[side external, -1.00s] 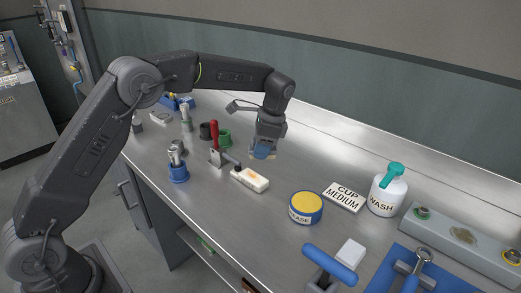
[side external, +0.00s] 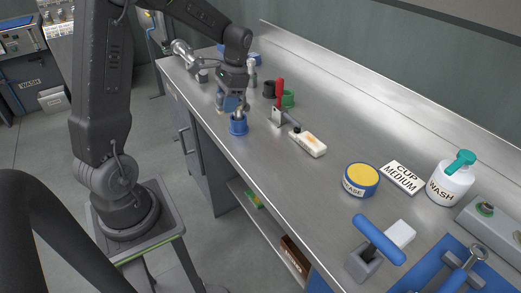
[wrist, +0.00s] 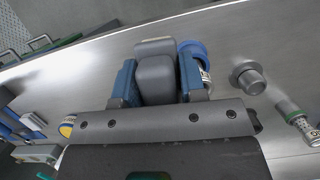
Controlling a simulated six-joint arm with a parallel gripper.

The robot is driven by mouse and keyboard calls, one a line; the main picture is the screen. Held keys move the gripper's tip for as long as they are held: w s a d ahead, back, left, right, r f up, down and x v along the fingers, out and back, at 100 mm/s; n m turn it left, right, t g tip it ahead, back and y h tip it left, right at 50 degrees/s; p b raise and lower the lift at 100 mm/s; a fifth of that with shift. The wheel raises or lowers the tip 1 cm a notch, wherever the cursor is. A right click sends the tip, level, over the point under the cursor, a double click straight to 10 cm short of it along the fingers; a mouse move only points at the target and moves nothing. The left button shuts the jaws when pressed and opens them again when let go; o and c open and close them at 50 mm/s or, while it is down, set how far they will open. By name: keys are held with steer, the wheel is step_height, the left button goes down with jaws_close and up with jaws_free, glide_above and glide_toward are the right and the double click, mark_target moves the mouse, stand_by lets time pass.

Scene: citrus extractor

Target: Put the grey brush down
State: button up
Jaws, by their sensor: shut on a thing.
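My gripper (wrist: 155,85) is at the left part of the bench in the side view (side external: 233,102), pointing down. Its blue fingers are shut on a grey block-like thing with a wider grey bar at its far end, which I take to be the grey brush (wrist: 155,78). In the side view the brush is mostly hidden by the fingers. I cannot tell whether the brush touches the bench.
A red-handled clamp (side external: 280,95), a white block (side external: 310,145) and a yellow-lidded tub (side external: 360,181) stand farther right. Bare bench lies between them.

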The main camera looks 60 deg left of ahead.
steer(key=shift+s+a+f+n, duration=0.1)
steer(key=shift+s+a+n, duration=0.1)
steer(key=shift+s, duration=0.35)
steer(key=shift+s+a+f+n, duration=0.1)
steer(key=shift+s+n, duration=0.1)
steer(key=shift+s, duration=0.35)
glide_above(256, 152)
steer(key=w, duration=0.1)
step_height(256, 152, down, 7)
steer(key=shift+f, duration=1.95)
steer(key=shift+f, duration=0.1)
steer(key=o, duration=0.8)
